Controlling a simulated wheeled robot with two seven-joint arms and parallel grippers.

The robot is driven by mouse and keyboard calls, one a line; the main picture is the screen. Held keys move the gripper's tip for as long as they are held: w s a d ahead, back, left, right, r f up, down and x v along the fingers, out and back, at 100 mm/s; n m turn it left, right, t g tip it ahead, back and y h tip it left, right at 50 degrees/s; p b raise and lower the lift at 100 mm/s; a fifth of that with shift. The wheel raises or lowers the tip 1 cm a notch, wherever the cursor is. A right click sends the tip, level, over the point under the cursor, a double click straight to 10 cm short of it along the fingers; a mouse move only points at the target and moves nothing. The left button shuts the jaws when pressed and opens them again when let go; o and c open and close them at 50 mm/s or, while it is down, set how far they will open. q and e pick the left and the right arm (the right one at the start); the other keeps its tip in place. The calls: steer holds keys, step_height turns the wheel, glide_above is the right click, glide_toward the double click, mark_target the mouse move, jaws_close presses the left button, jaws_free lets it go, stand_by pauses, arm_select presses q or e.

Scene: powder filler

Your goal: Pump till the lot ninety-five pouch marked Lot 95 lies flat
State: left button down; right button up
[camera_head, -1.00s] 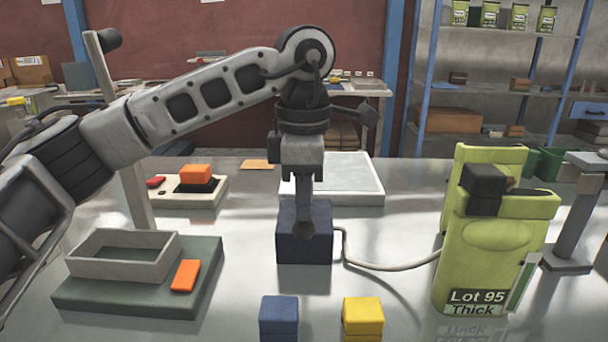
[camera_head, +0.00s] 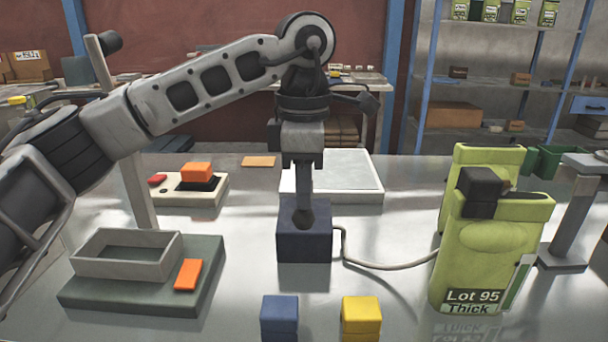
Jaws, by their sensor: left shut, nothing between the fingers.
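The green pouch (camera_head: 495,262) marked Lot 95 Thick stands upright at the right of the table. Its front looks gently bulged near the top, and a dark block-like clip (camera_head: 481,192) sits at its upper edge. A dark blue box (camera_head: 305,250), seemingly the pump, stands mid-table, with a pale hose (camera_head: 390,266) running from it to the pouch. My left gripper (camera_head: 303,218) points straight down at the box, shut and empty. Its fingertips overlap the box's top and upper front in the picture; I cannot tell whether they touch it. My right gripper is out of view.
A grey open tray (camera_head: 125,272) on a dark green base with an orange block (camera_head: 188,274) is at front left. A control panel with an orange button (camera_head: 196,172) lies behind. Blue (camera_head: 279,312) and yellow (camera_head: 361,315) blocks stand at the front.

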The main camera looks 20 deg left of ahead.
arm_select(q)
steer(key=shift+w+r+p, duration=0.15)
steer(key=shift+r+p, duration=1.05)
steer(key=shift+r, duration=0.3)
steer(key=shift+r+p, duration=0.45)
steer(key=shift+r, duration=0.05)
stand_by(0.6)
step_height(320, 180, up, 6)
steer(key=p, duration=0.4)
steer(key=shift+p, duration=0.4)
steer(key=shift+f, duration=0.1)
